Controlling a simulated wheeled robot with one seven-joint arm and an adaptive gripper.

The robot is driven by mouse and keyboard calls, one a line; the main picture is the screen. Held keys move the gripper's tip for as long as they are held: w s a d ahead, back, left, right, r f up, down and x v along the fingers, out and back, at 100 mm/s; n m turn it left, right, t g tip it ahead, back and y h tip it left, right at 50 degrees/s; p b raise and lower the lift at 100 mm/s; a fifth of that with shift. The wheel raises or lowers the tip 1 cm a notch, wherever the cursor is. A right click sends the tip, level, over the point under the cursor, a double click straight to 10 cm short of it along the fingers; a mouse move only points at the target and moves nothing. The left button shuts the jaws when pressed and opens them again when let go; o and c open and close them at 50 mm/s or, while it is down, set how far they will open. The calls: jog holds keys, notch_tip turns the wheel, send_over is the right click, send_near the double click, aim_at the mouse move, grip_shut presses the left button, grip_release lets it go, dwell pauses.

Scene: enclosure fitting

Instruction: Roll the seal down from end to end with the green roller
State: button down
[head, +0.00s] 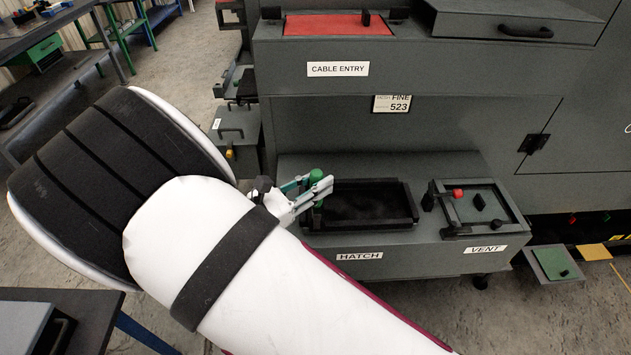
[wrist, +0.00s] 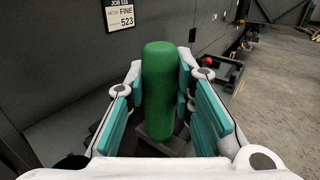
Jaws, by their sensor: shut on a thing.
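The green roller (head: 316,176) is upright between the fingers of my gripper (head: 308,190), at the left end of the black hatch frame (head: 372,222). In the wrist view the green roller (wrist: 163,90) stands between the teal pads of my gripper (wrist: 165,100), which is shut on it. The roller's lower end is low near the frame's left side; whether it touches the frame I cannot tell. The seal cannot be told apart from the dark hatch frame.
The vent frame (head: 478,206) with a red knob (head: 457,194) is right of the hatch on the same grey ledge. The cable entry panel (head: 338,25) is above. A dark bench (head: 95,305) stands at the lower left. Grey floor (head: 215,60) is open at the left.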

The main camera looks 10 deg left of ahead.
jog(key=shift+f+b, duration=0.45)
jog(key=shift+f, duration=0.55)
dwell(0.8)
jog(key=shift+d, duration=0.1)
